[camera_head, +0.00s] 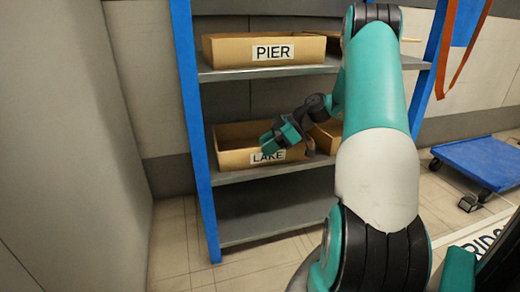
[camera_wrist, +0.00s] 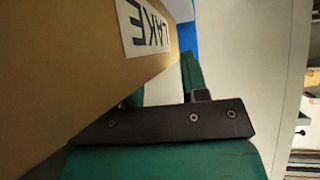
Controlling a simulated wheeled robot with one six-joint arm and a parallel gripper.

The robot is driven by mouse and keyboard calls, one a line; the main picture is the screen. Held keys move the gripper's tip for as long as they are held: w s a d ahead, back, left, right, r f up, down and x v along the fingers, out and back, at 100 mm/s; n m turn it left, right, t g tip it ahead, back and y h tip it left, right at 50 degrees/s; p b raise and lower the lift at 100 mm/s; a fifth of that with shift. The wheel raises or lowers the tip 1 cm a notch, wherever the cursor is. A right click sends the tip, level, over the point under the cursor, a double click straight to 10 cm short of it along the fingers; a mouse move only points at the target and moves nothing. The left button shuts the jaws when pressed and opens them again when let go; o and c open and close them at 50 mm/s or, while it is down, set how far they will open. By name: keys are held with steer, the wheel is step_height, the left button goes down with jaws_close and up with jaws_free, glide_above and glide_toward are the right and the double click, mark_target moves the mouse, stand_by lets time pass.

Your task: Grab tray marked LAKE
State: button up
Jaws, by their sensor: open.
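The tray marked LAKE (camera_head: 228,160) is a tan open box on the middle shelf, its white label on the front wall. My gripper (camera_head: 268,143) is open at the front of this tray, over the label's upper part. In the wrist view the tray's front wall (camera_wrist: 75,60) fills the left side, with the LAKE label (camera_wrist: 146,32) turned and close by. One green finger (camera_wrist: 193,76) shows beside the wall on its label side. The other finger is mostly hidden by the wall. I cannot tell whether either finger touches the tray.
A tray marked PIER (camera_head: 228,50) stands on the shelf above. Another tan tray (camera_head: 327,137) sits right of the LAKE tray, partly behind my arm. The lower shelf (camera_head: 265,215) looks empty. Blue uprights (camera_head: 196,130) flank the shelves; a blue cart (camera_head: 480,160) stands at right.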

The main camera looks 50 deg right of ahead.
jaws_close()
steer(key=shift+r, duration=0.2)
